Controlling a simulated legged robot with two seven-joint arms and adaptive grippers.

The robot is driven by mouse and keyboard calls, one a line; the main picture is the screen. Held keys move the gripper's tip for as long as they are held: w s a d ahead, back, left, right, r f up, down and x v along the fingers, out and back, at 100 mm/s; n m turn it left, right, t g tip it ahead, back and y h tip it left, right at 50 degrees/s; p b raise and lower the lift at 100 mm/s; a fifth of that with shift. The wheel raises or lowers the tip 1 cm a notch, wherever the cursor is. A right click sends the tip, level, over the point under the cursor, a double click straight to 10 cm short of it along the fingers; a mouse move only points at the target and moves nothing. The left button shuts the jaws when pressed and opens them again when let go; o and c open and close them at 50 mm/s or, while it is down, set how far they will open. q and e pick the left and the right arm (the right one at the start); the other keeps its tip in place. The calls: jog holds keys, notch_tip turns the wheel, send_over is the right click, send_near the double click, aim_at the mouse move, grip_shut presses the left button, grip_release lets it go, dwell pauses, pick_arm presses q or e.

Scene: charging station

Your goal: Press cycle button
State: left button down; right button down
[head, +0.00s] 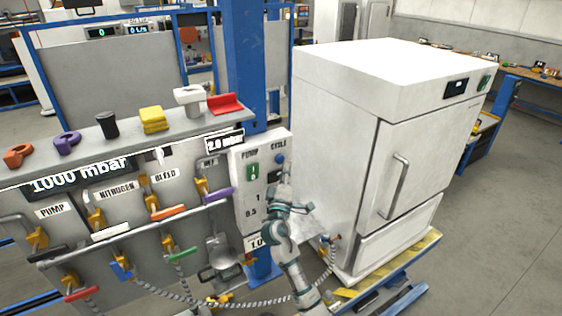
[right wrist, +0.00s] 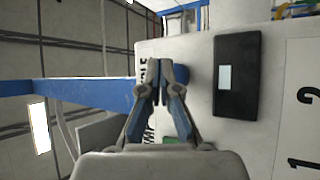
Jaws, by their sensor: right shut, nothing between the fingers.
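The white control box (head: 244,196) on the blue post carries a blue button (head: 280,158) under the label CYCLE and a green switch (head: 253,171) under PUMP. My right gripper (head: 284,174) is shut and empty, with its fingertips just below the blue button in the head view. In the right wrist view, the closed fingertips (right wrist: 160,70) lie over the panel and partly hide the blue button (right wrist: 182,74). I cannot tell whether they touch it. The green switch shows small below (right wrist: 172,140). My left gripper is not in view.
A large white oven (head: 340,130) stands right of the box on a yellow-edged platform. A valve panel (head: 120,235) with coloured handles is on the left. A black display (right wrist: 237,75) sits on the box beside the buttons. A hose (head: 255,303) hangs below.

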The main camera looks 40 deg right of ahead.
jog(key=shift+w, duration=0.1)
dwell(0.4)
jog(key=shift+w+r, duration=0.1)
jog(key=shift+w, duration=0.2)
jog(key=shift+w+b, duration=0.45)
jog(key=shift+b, duration=0.15)
dwell(0.5)
jog(key=shift+s, duration=0.2)
jog(key=shift+s+p, duration=0.4)
jog(key=shift+s, duration=0.3)
jog(key=shift+s+a+p, duration=0.15)
jog(key=shift+s+p, duration=0.3)
jog(key=shift+s, duration=0.8)
jog(key=shift+s+a+p, duration=0.15)
jog(key=shift+s+p, duration=0.3)
jog(key=shift+s, duration=0.8)
